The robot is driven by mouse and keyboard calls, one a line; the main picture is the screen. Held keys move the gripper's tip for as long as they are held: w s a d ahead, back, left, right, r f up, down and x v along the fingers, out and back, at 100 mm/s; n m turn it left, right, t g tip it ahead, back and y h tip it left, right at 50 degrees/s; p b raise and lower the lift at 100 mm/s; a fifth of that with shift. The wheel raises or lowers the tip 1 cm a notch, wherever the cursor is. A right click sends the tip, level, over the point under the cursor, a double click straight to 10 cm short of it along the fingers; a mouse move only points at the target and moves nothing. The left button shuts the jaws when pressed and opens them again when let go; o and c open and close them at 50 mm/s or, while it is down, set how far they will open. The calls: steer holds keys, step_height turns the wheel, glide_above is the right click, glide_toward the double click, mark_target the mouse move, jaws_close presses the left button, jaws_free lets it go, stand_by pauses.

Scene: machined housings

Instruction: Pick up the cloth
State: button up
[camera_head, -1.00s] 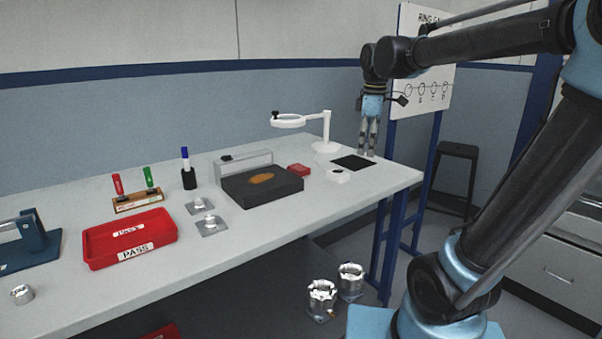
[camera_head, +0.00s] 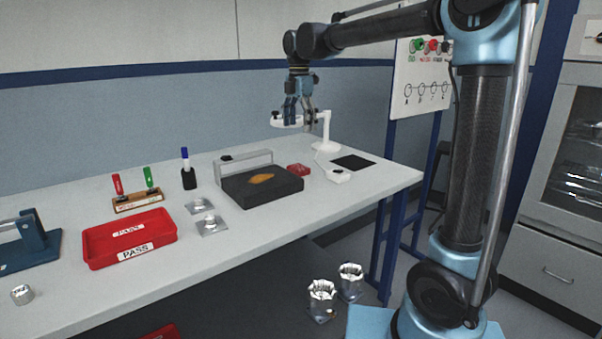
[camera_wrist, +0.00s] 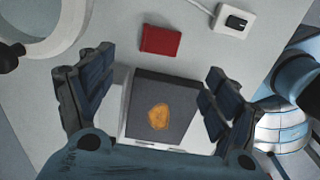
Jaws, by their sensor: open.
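An orange-brown, irregular patch that looks like the cloth (camera_head: 262,179) lies flat on the dark block (camera_head: 285,190) on the workbench. In the wrist view the cloth (camera_wrist: 159,116) shows between and below my fingertips, with nothing covering it. My gripper (camera_head: 298,122) is open and empty, high above the bench and behind the block in the picture, in front of the ring magnifier. In the wrist view its two fingers (camera_wrist: 157,78) are spread wide on either side of the dark block.
A grey bridge-shaped frame (camera_head: 245,163) stands behind the block. A small red box (camera_head: 299,169), a white device (camera_head: 338,175), a black mat (camera_head: 353,162) and a white ring magnifier (camera_head: 325,140) are to the right. A red PASS tray (camera_head: 130,238) is left. Bare bench lies in front.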

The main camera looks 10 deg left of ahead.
glide_above(299, 167)
steer(key=f, duration=0.9)
steer(key=shift+w, duration=0.35)
steer(key=shift+s+f, duration=0.15)
steer(key=shift+f, duration=1.2)
steer(key=shift+s+f, duration=0.1)
steer(key=shift+f, duration=1.25)
steer(key=c, duration=1)
